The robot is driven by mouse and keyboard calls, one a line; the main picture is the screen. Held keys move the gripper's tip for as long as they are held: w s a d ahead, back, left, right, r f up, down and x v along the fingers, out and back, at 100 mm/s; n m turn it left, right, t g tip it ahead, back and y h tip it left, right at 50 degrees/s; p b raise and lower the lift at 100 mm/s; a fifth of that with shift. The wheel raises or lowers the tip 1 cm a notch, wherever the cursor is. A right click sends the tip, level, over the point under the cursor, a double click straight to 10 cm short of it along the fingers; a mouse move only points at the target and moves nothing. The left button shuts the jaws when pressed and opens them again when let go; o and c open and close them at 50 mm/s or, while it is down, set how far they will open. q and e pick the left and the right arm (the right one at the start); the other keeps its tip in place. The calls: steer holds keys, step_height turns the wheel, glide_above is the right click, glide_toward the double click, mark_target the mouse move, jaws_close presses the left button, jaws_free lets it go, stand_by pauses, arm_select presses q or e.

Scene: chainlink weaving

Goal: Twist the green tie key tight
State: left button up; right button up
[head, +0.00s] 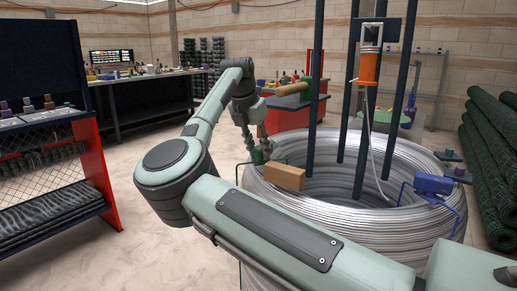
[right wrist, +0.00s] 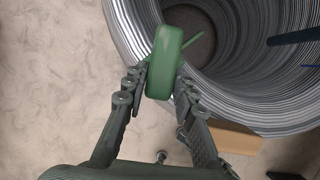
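The green tie key (right wrist: 164,62) is a rounded green handle at the rim of the large wire coil (head: 350,222). In the right wrist view it sits between the fingertips of my right gripper (right wrist: 163,80), with a finger against each side. In the head view my right gripper (head: 256,148) points down at the coil's left rim, and the key (head: 261,156) shows small and partly hidden below its fingers. A thin green wire runs from the key over the rim. My left gripper is not in view.
A tan block (head: 285,177) sits on the rim close beside the gripper. A blue tie key (head: 433,184) is on the right rim. Dark upright posts (head: 362,130) and an orange tool (head: 370,67) stand over the coil. A red-sided rack (head: 93,165) is at left.

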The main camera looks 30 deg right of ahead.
steer(key=o, duration=0.4)
steer(key=v, duration=1.2)
